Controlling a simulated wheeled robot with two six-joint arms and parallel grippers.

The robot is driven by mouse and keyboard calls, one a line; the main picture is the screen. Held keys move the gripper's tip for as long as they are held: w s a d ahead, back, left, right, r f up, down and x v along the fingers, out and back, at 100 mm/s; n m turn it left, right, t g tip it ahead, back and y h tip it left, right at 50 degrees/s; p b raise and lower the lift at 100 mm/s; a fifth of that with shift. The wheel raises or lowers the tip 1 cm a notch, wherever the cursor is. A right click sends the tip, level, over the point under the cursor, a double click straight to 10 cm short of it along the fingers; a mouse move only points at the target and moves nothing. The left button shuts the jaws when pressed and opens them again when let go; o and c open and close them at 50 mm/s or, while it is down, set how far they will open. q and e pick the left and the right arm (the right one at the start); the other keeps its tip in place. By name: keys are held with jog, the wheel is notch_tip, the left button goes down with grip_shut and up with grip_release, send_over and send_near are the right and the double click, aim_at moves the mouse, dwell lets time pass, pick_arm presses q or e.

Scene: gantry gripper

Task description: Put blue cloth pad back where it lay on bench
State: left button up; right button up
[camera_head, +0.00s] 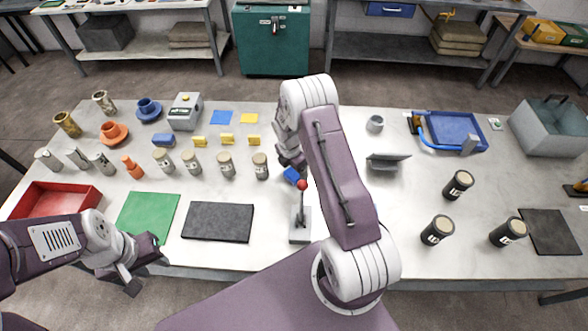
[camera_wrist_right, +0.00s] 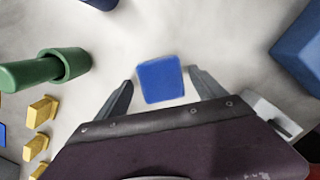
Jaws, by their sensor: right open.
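A small blue square pad (camera_wrist_right: 160,79) lies between the fingers of my right gripper (camera_wrist_right: 161,82) in the right wrist view, with a narrow gap to each finger. The right gripper is open. In the head view a blue piece (camera_head: 292,175) shows just below the right gripper (camera_head: 291,163), partly hidden by it.
A lever with a red knob (camera_head: 302,185) stands close in front of the right gripper. Yellow blocks (camera_head: 226,138) and several beige jars (camera_head: 226,165) stand to its left. A green cylinder (camera_wrist_right: 45,70) shows in the wrist view. A black mat (camera_head: 217,222) lies bare at the front.

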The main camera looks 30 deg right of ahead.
aim_at(291, 174)
notch_tip(291, 174, up, 12)
jog(key=a+b, duration=0.1)
jog(key=b, duration=0.1)
jog(key=shift+s+a+r, duration=0.15)
jog(key=shift+a, duration=0.05)
dwell(0.3)
jog(key=s+a+r+m+t+y, duration=0.15)
jog(key=s+a+m, duration=0.25)
jog(key=s+m, duration=0.5)
jog(key=s+a+r+m+t, duration=0.1)
jog(key=s+a+r+m, duration=0.35)
jog(key=m, duration=0.65)
jog(key=s+a+f+m+g+b, duration=0.1)
jog(key=s+f+b, duration=0.3)
jog(key=f, duration=0.3)
jog(key=shift+s+f+g, duration=0.25)
jog(key=shift+g, duration=0.1)
jog(key=shift+s, duration=0.15)
